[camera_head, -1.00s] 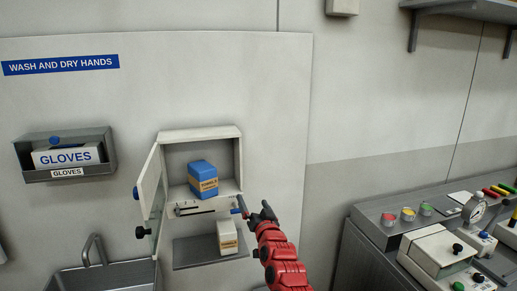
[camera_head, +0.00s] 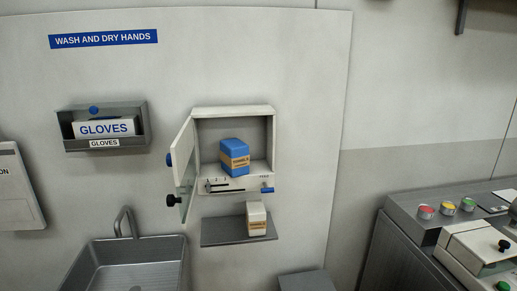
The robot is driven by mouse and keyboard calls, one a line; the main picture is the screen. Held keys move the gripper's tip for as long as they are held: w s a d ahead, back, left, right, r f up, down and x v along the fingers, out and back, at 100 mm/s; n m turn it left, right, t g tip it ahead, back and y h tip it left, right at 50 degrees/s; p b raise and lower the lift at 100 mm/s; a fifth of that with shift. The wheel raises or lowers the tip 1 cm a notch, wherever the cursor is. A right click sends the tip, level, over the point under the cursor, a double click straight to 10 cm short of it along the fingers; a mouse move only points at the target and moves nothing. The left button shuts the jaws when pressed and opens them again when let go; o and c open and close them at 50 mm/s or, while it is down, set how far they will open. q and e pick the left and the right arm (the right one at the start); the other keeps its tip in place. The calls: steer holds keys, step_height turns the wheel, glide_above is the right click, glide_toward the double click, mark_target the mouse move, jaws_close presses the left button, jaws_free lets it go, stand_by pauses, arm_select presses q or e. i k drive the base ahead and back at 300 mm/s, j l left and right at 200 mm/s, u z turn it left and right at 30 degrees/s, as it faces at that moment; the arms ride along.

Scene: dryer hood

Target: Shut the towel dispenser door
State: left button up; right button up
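The towel dispenser (camera_head: 234,111) is a white box on the wall panel in the head view. Its door (camera_head: 185,160) stands open, swung out to the left on the box's left side. The door carries a blue knob and a black knob (camera_head: 172,200). Inside the box sits a blue package (camera_head: 234,157) with an orange label. A slider strip (camera_head: 222,186) runs along the front below the opening, with a blue piece at its right end. Neither gripper shows in the head view now.
A grey shelf (camera_head: 220,232) below the dispenser holds a white labelled box (camera_head: 256,218). A gloves holder (camera_head: 75,143) hangs to the left. A sink (camera_head: 110,270) with a tap (camera_head: 124,222) is below left. A bench with coloured buttons (camera_head: 447,208) stands at the right.

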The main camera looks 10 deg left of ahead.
mark_target(183, 150)
steer(key=j, duration=1.4)
